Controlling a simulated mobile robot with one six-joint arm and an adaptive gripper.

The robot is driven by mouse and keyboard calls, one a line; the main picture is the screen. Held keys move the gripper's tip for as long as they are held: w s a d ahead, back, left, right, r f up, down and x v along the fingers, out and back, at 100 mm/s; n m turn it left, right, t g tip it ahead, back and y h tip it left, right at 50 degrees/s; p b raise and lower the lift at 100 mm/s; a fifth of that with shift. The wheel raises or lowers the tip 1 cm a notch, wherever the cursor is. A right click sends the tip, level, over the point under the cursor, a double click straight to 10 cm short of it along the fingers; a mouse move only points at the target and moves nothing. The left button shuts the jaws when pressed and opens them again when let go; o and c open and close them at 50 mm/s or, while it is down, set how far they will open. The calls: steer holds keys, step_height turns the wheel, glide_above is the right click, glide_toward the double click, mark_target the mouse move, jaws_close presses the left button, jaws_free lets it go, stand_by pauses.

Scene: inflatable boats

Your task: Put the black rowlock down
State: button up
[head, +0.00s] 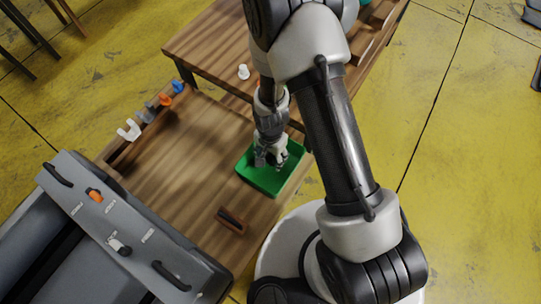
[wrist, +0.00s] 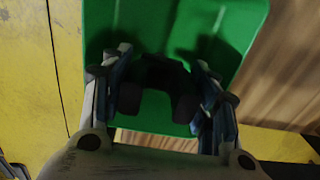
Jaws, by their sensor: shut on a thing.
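My gripper (head: 270,158) is over the green tray (head: 262,183) at the right edge of the near wooden table. In the wrist view my gripper (wrist: 157,102) has its fingers closed around a dark piece, the black rowlock (wrist: 160,74), against the green tray floor (wrist: 185,25). The rowlock is in deep shade and partly covered by the fingers, so its outline is unclear. I cannot tell whether it touches the tray floor. In the head view I cannot make the rowlock out from the gripper.
A wooden rack (head: 125,152) at the table's left holds white (head: 129,130), grey, orange (head: 165,100) and blue (head: 179,87) pieces. A white piece (head: 243,71) is on the far table.

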steer(key=shift+r, duration=0.1)
steer(key=shift+f+b, duration=0.5)
steer(key=shift+f, duration=0.15)
steer(key=o, duration=1.1)
steer(key=shift+r, duration=0.15)
